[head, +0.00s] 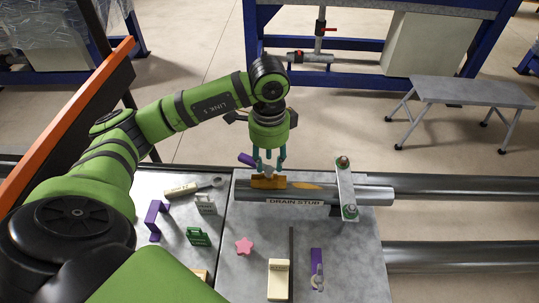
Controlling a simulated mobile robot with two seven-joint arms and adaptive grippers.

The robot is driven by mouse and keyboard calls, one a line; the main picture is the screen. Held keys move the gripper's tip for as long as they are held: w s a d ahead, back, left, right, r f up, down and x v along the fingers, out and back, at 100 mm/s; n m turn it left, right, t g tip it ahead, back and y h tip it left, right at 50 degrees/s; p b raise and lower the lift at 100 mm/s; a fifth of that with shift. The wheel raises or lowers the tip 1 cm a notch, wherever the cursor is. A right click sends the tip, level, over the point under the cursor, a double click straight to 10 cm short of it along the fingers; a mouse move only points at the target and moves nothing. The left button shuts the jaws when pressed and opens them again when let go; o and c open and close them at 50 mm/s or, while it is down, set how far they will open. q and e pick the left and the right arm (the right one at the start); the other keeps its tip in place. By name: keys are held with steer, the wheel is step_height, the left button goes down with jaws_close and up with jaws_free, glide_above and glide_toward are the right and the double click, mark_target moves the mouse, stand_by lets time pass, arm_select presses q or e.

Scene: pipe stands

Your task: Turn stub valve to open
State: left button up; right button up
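A grey pipe (370,196) labelled "DRAIN STUB" lies across the bench. A yellow-orange saddle (268,182) sits on it, with a small grey fitting above. A purple lever (246,159) sticks out up and left of that fitting; it looks like the stub valve's handle. My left gripper (269,163) points straight down over the fitting. Its teal fingers are spread apart around the fitting, right beside the lever. The fingertips partly hide the fitting, and I cannot tell whether they touch it. My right gripper is not in view.
A clamp bar (346,189) crosses the pipe at right. On the bench lie a pink star knob (244,246), a cream block (279,279), a purple piece with a grey tap (317,268), a green block (198,236) and a purple bracket (156,219). A step stool (470,93) stands behind.

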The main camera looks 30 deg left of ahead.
mark_target(269, 168)
arm_select(q)
step_height(269, 168, up, 6)
steer(key=p, duration=0.4)
stand_by(0.4)
